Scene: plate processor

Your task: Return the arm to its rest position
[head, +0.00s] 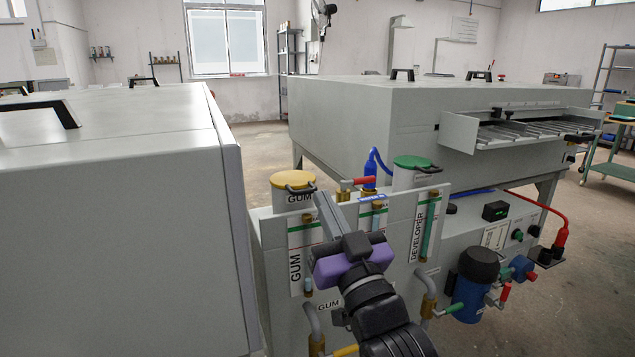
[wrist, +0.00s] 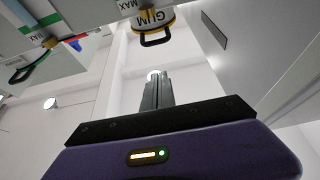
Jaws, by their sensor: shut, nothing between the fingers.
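My arm reaches forward from the bottom of the head view. My gripper (head: 325,212) is raised in front of the grey panel with the GUM and DEVELOPER gauges, and its purple body shows below the fingers. In the wrist view the fingers of my gripper (wrist: 157,78) are together, with nothing between them. The gum container (head: 292,190) with a yellow lid stands behind and to the left of the fingers. It also shows at the top of the wrist view (wrist: 143,18). Part of the panel is hidden behind my arm.
A large grey cabinet (head: 110,200) stands close on the left. The plate processor (head: 400,112) fills the back right. Open floor (head: 255,140) lies behind.

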